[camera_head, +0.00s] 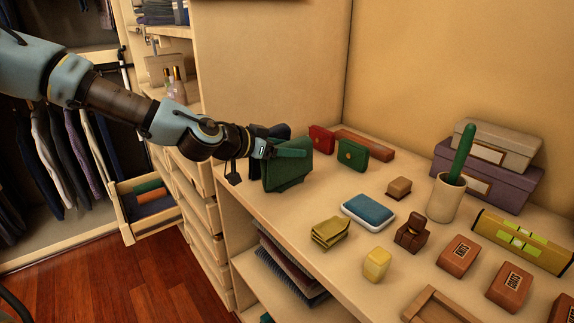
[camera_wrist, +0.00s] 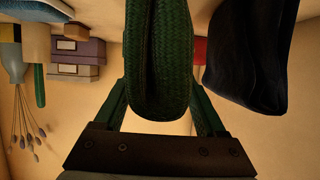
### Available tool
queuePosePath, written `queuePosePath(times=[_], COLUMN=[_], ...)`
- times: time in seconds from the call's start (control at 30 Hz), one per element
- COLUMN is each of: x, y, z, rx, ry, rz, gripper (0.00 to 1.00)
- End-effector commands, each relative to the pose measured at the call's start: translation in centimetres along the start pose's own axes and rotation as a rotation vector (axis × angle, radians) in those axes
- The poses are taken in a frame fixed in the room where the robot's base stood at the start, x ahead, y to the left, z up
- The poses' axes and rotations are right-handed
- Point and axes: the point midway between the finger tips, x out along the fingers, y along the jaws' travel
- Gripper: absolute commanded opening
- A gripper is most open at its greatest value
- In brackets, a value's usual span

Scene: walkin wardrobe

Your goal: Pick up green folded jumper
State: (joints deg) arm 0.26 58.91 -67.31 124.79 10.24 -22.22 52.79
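The green folded jumper (camera_head: 288,168) is at the left end of the wooden counter, its folded layers standing on edge. My gripper (camera_head: 270,150) reaches it from the left. In the wrist view, the jumper's ribbed green fold (camera_wrist: 160,60) fills the space between the two fingers of my gripper (camera_wrist: 160,100). The fingers lie against its two sides, so the gripper looks shut on it. The fingertips are partly hidden by the fabric. I cannot tell whether its lower edge touches the counter.
A dark navy item (camera_wrist: 245,55) stands close beside the jumper. Red (camera_head: 321,138) and green (camera_head: 352,154) purses stand to the right. A blue-topped box (camera_head: 368,211), a yellow folded cloth (camera_head: 330,232) and a cactus pot (camera_head: 445,199) are farther right. An open drawer (camera_head: 150,200) juts out at left.

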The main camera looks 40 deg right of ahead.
Motion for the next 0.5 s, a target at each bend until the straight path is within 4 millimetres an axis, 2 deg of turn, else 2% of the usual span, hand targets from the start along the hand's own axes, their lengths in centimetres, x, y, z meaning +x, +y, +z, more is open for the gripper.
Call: queuePosePath(times=[0.07, 0.5], x=[-0.01, -0.02], y=[0.00, 0.01], z=[-0.01, -0.01], rx=[0.000, 0.000], ry=[0.000, 0.000], rz=[0.000, 0.000], gripper=[0.63, 0.13])
